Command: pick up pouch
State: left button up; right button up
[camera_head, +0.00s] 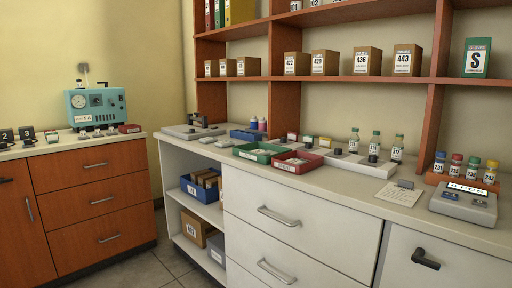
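I cannot pick out a pouch with certainty. A green tray (240,154) on the white counter holds small pale items, too small to tell apart. A red tray (277,168) beside it to the right also holds small pale items. Neither of my grippers is in view.
The white counter (440,228) carries a blue tray (243,135), several bottles on a white stand (371,168), a paper sheet (400,194) and a grey device (463,207). Wooden shelves (290,78) with boxes rise behind. A teal machine (96,106) stands on the left cabinet.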

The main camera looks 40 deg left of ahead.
aim_at(225, 143)
jog(key=i+j+u, duration=0.2)
jog(key=u, duration=0.25)
jog(key=i+j+u, duration=0.15)
jog(key=u, duration=0.3)
jog(key=i+j+u, duration=0.15)
jog(key=u, duration=0.25)
jog(key=i+j+u, duration=0.1)
jog(key=u, duration=0.35)
jog(key=i+u, duration=0.5)
jog(key=u, duration=0.3)
jog(key=i+j+z, duration=0.15)
jog(key=i, duration=0.3)
jog(key=i+j+z, duration=0.15)
jog(key=i, duration=0.25)
jog(key=i+j+z, duration=0.15)
jog(key=i, duration=0.3)
jog(key=i+j+z, duration=0.1)
jog(key=z, duration=0.4)
jog(key=i+j+z, duration=0.25)
jog(key=z, duration=0.2)
jog(key=i+j+z, duration=0.25)
jog(key=z, duration=0.25)
jog(key=i+j+z, duration=0.2)
jog(key=j+z, duration=0.15)
jog(key=i+j+z, duration=0.1)
jog(key=j+z, duration=0.25)
